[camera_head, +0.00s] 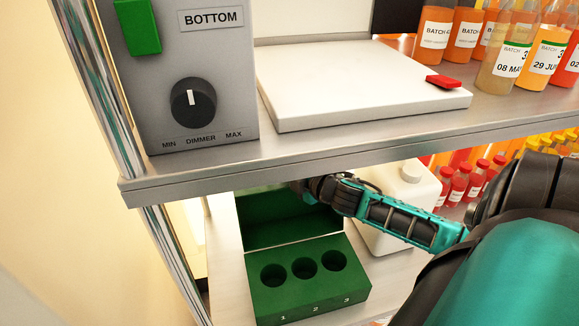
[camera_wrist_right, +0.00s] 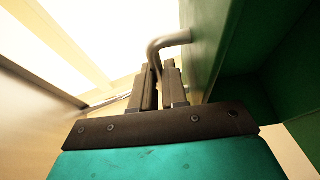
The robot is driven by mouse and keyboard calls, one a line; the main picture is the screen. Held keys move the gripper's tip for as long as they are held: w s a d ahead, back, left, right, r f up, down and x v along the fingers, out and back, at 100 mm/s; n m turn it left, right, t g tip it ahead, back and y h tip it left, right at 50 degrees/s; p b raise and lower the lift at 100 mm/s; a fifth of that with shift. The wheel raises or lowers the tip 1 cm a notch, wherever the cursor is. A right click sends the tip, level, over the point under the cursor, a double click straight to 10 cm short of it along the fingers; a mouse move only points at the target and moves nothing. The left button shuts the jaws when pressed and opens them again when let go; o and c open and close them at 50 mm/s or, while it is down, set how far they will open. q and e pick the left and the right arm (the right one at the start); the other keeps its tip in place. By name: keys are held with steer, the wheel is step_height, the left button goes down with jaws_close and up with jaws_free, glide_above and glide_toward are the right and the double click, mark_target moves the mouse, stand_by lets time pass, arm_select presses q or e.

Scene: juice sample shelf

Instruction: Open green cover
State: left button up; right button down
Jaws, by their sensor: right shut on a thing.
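A green box (camera_head: 310,283) with three round holes numbered 1, 2 and 3 sits on the lower shelf in the head view. Behind the holes is a darker green section (camera_head: 280,233); the upper shelf and my right arm partly hide its far end. In the right wrist view a green panel, seemingly the cover (camera_wrist_right: 207,42), carries a bent grey metal handle (camera_wrist_right: 170,40). My right gripper (camera_wrist_right: 160,78) is shut on this handle, its fingers either side of the bar. In the head view it (camera_head: 305,188) is at the box's far end. How far the cover stands open is unclear.
The upper shelf edge (camera_head: 300,148) runs just above my right arm. A white jug (camera_head: 405,205) stands right of the box, with small red bottles (camera_head: 457,187) beyond. A metal post (camera_head: 165,245) is on the left. Above are a dimmer panel (camera_head: 205,100) and white plate (camera_head: 350,85).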

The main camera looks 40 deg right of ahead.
stand_by(0.4)
steer(key=shift+s+a+t+b, duration=0.3)
steer(key=shift+s+b, duration=0.1)
steer(key=shift+b, duration=0.05)
steer(key=shift+s+a+r+n+t+b, duration=0.2)
steer(key=shift+s+a+t+b, duration=0.15)
steer(key=shift+s+b, duration=0.25)
steer(key=shift+s+a+r+n+t+b, duration=0.2)
steer(key=shift+s+a+t+b, duration=0.15)
steer(key=shift+s+b, duration=0.15)
steer(key=shift+s+a+r+t, duration=0.1)
steer(key=shift+s+r+t, duration=0.25)
steer(key=shift+s, duration=0.15)
